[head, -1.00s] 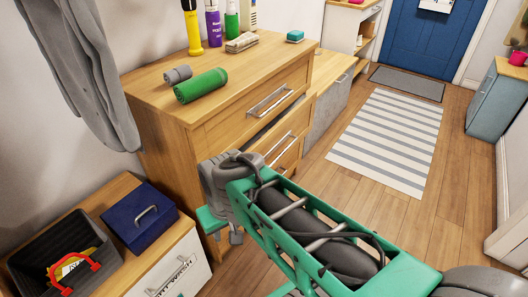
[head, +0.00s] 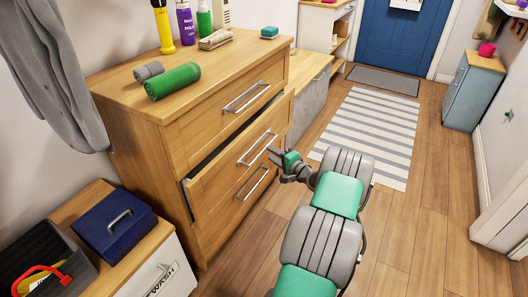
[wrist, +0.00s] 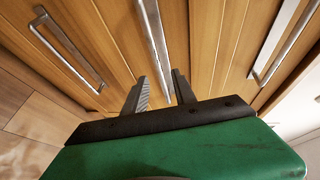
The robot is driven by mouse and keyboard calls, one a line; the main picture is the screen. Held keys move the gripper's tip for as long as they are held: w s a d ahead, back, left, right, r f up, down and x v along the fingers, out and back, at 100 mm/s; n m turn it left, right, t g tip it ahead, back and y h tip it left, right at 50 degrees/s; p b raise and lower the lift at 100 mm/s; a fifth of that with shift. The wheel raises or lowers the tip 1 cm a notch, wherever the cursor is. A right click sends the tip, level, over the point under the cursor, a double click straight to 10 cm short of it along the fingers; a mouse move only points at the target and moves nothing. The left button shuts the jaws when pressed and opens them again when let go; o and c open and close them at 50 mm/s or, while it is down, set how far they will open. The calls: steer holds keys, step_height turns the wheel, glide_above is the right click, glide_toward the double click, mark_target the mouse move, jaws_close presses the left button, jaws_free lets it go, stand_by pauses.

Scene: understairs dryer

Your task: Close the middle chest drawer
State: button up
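The wooden chest (head: 150,105) stands at left centre in the head view. Its middle drawer (head: 225,178) sticks out, with a dark gap along its top edge. The middle drawer's bar handle (head: 258,148) is on its front. The top drawer (head: 225,115) and bottom drawer (head: 235,212) look shut. My gripper (head: 276,158) is just in front of the middle drawer's handle, open and empty. In the wrist view, my two fingers (wrist: 160,90) stand apart, with a metal handle (wrist: 153,40) ahead between them; I cannot tell whether they touch it.
A green roll (head: 173,81), a grey roll (head: 148,71) and several bottles sit on the chest. A blue box (head: 115,222) is on a low cabinet at lower left. The striped rug (head: 368,135) and wooden floor at right are clear.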

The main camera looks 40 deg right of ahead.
mark_target(264, 149)
steer(key=w, duration=0.2)
steer(key=w+b, duration=0.1)
steer(key=w, duration=0.1)
steer(key=w+f, duration=0.1)
steer(key=w, duration=0.1)
steer(key=shift+d, duration=0.1)
steer(key=shift+s, duration=0.1)
steer(key=shift+c, duration=0.4)
jaws_close()
steer(key=shift+f, duration=0.1)
stand_by(0.5)
